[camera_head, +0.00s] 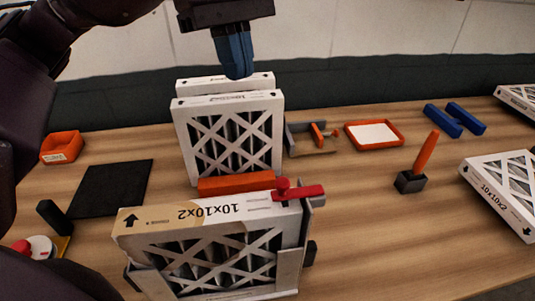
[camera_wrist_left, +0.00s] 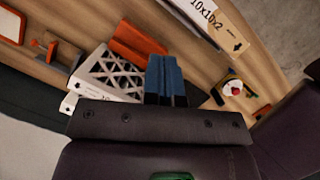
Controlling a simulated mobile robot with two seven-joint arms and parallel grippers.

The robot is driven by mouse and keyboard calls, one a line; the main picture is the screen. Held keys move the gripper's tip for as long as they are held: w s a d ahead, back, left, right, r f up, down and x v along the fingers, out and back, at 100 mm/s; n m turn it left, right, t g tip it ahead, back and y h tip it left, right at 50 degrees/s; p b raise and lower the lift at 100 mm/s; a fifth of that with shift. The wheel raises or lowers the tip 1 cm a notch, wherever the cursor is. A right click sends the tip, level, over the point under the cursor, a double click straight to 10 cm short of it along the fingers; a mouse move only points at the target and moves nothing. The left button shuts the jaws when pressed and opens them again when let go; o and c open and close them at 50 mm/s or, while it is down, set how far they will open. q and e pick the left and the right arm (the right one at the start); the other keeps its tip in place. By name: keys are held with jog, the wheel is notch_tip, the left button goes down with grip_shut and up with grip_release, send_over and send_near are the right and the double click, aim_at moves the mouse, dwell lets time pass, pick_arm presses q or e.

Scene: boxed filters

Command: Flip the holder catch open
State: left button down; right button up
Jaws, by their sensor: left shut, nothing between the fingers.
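The holder (camera_head: 290,270) is a grey frame at the front centre with a boxed filter (camera_head: 215,212) standing in it, marked 10x10x2. The red catch (camera_head: 300,191) lies across the filter's top edge at the holder's right post. My left gripper (camera_head: 237,75) has blue fingers, shut and empty, above and behind the holder, over the upright filters at the back and apart from the catch. The left wrist view shows the shut fingers (camera_wrist_left: 165,80) and a corner of the holder's filter (camera_wrist_left: 215,20); the catch does not show there. My right gripper is out of view.
Two white filters (camera_head: 228,135) stand upright behind an orange block (camera_head: 236,184). A black mat (camera_head: 112,188), an orange bin (camera_head: 62,147), an orange-rimmed tray (camera_head: 374,134), blue blocks (camera_head: 455,119) and an orange-handled tool (camera_head: 426,155) lie around. More filters (camera_head: 505,188) lie at right. Table right of the holder is clear.

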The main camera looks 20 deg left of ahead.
pick_arm(q)
send_near(298, 187)
notch_tip(298, 187, down, 5)
jog(key=s+a, duration=0.1)
jog(key=a, duration=0.1)
jog(key=shift+s+d+f+p, duration=0.15)
jog(key=shift+s+d+p, duration=0.05)
jog(key=shift+s+p, duration=0.3)
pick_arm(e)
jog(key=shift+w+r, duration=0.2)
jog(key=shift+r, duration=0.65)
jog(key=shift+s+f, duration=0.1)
